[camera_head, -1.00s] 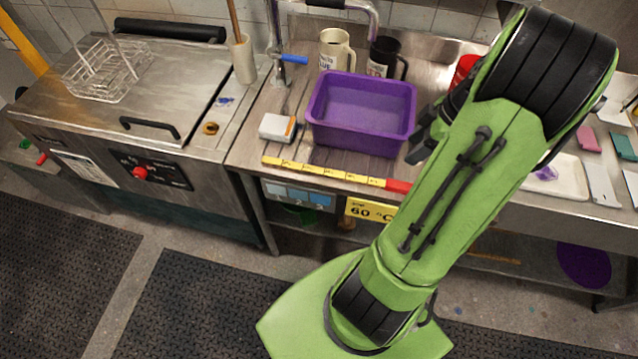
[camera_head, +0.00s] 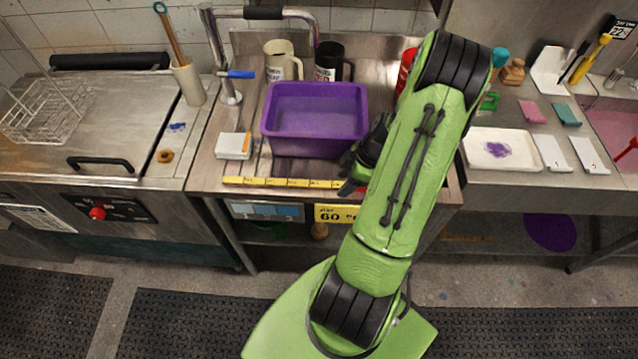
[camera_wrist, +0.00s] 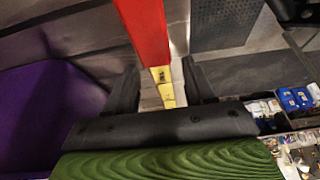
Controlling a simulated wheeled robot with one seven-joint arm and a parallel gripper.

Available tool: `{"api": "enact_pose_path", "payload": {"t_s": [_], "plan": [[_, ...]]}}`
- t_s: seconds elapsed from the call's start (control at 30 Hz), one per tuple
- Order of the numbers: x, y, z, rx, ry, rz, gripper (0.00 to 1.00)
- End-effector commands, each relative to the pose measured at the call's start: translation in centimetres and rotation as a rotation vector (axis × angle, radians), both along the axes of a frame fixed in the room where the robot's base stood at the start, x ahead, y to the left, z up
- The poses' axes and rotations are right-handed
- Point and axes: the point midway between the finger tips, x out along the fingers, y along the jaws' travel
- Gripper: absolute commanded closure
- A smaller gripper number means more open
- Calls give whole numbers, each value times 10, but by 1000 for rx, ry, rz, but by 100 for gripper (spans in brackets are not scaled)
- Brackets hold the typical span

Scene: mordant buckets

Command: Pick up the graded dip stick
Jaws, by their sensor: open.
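The graded dip stick (camera_head: 270,182) is a flat yellow stick with dark marks, lying along the front edge of the steel bench. Its red end (camera_wrist: 146,30) shows in the wrist view but is mostly hidden behind my gripper in the head view. My gripper (camera_head: 348,176) is open at the stick's right end, in front of the purple tub. In the wrist view, the black fingers of my gripper (camera_wrist: 162,84) stand on either side of the stick's yellow part, with visible gaps. I cannot tell how high they are above the bench.
The purple tub (camera_head: 315,143) stands just behind the stick, and its wall (camera_wrist: 45,110) is close to the left finger in the wrist view. A small white box (camera_head: 233,147) lies left of the tub. Two mugs (camera_head: 283,66) stand behind it. A white tray (camera_head: 480,160) lies to the right.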

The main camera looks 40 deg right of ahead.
Motion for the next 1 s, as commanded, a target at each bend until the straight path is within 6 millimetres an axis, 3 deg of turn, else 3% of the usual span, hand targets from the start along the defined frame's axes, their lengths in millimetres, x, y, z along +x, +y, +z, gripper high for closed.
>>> {"api": "enact_pose_path", "payload": {"t_s": [0.2,0.53,0.83,1.0], "plan": [[1,0,-1,-1,0,0,48],[0,0,-1,-1,0,0,99],[1,0,3,-2,0,-1,100],[1,-2,39,-9,-3,0,100]]}}
